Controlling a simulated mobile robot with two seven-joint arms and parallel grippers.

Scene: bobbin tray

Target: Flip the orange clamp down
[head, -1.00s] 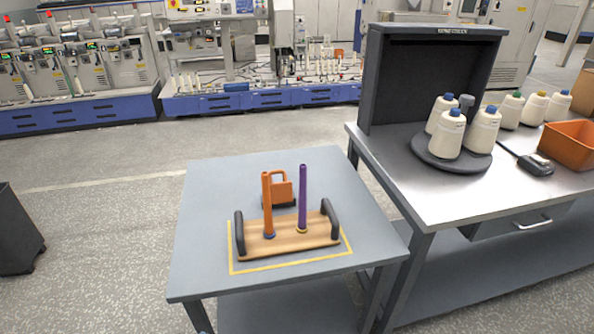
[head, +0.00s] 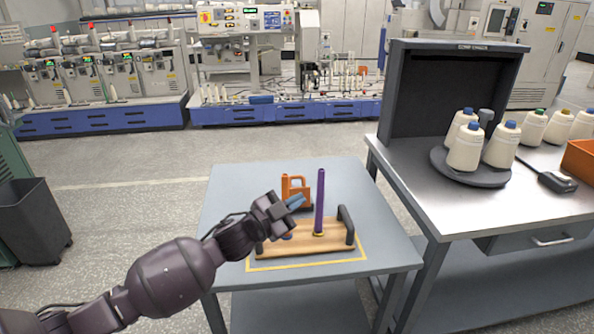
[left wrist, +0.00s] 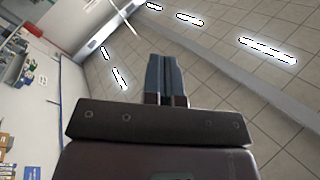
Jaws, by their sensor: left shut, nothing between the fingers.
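The orange clamp (head: 301,188) stands upright behind the wooden tray (head: 283,248), its looped handle raised. The orange bobbin (head: 285,182) stands at the tray's left; my left gripper hides most of it. The purple bobbin (head: 320,200) stands upright on the tray's right part. My left gripper (head: 298,201) is in front of the clamp's lower part in the head view; I cannot tell whether it touches anything. Its blue-grey fingers are shut and empty in the left wrist view (left wrist: 166,76). My right gripper is not in view.
The tray stands inside a yellow outline on a grey table (head: 235,195). Its right black handle (head: 346,226) rises near the purple bobbin. A metal workbench (head: 430,205) with white cones (head: 465,147) stands at the right. The table's back left is clear.

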